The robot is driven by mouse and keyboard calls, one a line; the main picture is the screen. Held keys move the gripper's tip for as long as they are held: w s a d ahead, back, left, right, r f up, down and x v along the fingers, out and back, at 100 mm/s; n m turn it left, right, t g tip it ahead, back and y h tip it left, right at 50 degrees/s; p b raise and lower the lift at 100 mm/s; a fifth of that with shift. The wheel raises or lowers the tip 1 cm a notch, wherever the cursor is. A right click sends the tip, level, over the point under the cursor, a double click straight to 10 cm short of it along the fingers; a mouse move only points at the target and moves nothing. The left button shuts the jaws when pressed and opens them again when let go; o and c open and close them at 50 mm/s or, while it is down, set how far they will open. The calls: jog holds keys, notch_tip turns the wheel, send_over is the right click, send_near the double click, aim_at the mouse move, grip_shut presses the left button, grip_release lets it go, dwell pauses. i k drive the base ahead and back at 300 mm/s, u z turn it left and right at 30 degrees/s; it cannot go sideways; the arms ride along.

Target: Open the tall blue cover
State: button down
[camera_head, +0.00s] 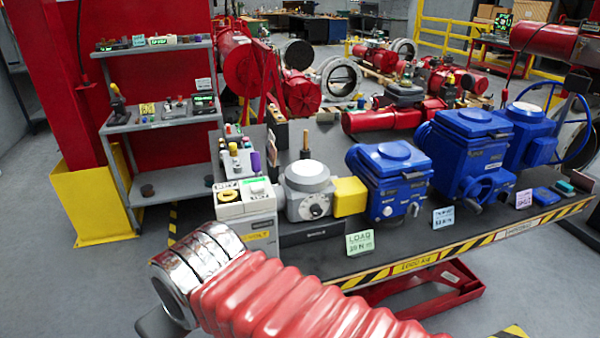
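Blue valve actuators stand in a row on the dark lift table. The tall middle blue actuator (478,185) has a raised blue cover (472,121) on top, and the cover looks seated. A shorter blue actuator (392,197) stands to its left, also with a blue lid. Which blue cover the task means is not certain. My red ribbed arm with a chrome collar crosses the bottom, left of and nearer than the actuators. A dark part at its end, perhaps my gripper (160,322), shows partly at the lower left, well apart from them; its fingers cannot be made out.
A grey actuator (307,190) with a yellow box (350,196) and a control box (245,205) occupy the table's left end. A blue handwheel (570,125) stands far right. Small cards line the table's front. A grey shelf (165,125) stands left; floor between is clear.

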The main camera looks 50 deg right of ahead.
aim_at(474, 125)
jog(key=z, duration=3.1)
jog(key=i, duration=0.95)
jog(key=u, duration=0.15)
